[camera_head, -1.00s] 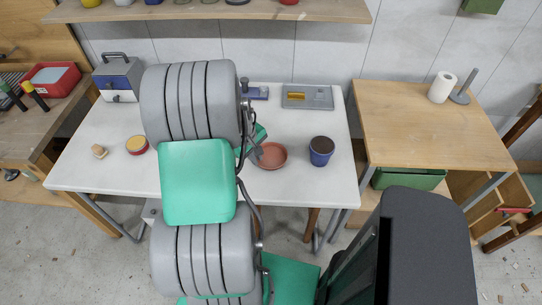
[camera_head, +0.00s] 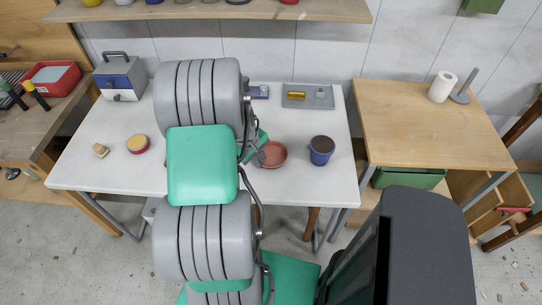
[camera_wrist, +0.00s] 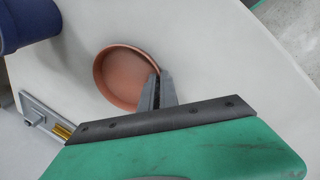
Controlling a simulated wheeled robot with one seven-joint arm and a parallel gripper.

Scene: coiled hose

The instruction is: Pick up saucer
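The saucer (camera_head: 274,155) is a round, shallow terracotta dish on the white table, left of a dark blue pot. In the wrist view, the saucer (camera_wrist: 118,77) shows its open top and raised rim. My gripper (camera_head: 260,156) is at the saucer's left side in the head view. In the wrist view, my gripper (camera_wrist: 161,76) has its two grey fingers close together at the rim, one over the inner side and one outside. They look shut on the rim. The fingers hide a small part of the rim, and no clear lift off the table shows.
The blue pot (camera_head: 321,150) stands close right of the saucer. A grey tray with a yellow block (camera_head: 307,96) lies behind. A round yellow-and-red tin (camera_head: 138,145), a small wooden piece (camera_head: 101,150) and a blue-grey toolbox (camera_head: 120,77) are on the left. The table's front is clear.

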